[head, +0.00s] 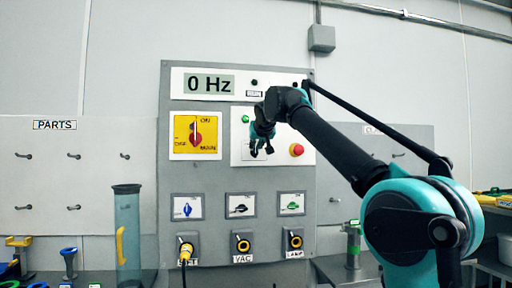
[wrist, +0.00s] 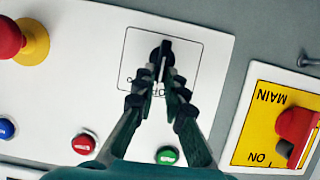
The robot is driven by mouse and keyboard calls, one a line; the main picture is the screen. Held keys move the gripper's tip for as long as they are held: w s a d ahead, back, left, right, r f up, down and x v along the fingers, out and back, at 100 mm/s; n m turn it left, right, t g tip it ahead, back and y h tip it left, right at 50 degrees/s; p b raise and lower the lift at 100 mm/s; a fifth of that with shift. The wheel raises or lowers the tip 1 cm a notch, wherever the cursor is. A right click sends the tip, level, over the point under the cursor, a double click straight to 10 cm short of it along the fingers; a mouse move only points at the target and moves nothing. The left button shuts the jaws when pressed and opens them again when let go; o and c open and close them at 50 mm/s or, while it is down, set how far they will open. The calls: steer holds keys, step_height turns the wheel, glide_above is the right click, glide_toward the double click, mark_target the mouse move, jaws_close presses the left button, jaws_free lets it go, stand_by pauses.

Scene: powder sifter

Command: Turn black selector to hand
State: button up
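The black selector (wrist: 165,52) sits on the white control plate, inside a thin outlined square, in the wrist view. Its bar lies roughly upright in that picture. Lettering below it is partly covered by my fingers and cannot be fully read. My gripper (wrist: 162,78) is at the selector, its two fingertips on either side of the bar's lower end. A narrow gap shows between them; firm contact cannot be told. In the head view my gripper (head: 261,151) is in front of the white plate (head: 238,158) and hides the selector.
A red emergency button (head: 297,150) is on the same plate. Green (wrist: 167,155), red (wrist: 84,143) and blue (wrist: 6,128) buttons line its edge in the wrist view. The yellow main switch (head: 181,123) stands beside the plate. A display (head: 209,85) reads 0 Hz.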

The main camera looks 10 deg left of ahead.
jaws_close()
steer(key=shift+a, duration=0.1)
steer(key=shift+s+a+f+n+t+h, duration=0.15)
steer(key=shift+a+n+t+h, duration=0.15)
steer(key=shift+n+h, duration=0.55)
steer(key=shift+s+a+f+n+t+h, duration=0.1)
steer(key=shift+a+n+t+h, duration=0.25)
steer(key=shift+n, duration=0.85)
steer(key=shift+s+a+f+n+t+h, duration=0.15)
steer(key=shift+a+n+t+h, duration=0.1)
steer(key=shift+n+h, duration=0.65)
steer(key=shift+w+n, duration=0.1)
steer(key=shift+n, duration=0.15)
steer(key=o, duration=0.6)
jaws_free()
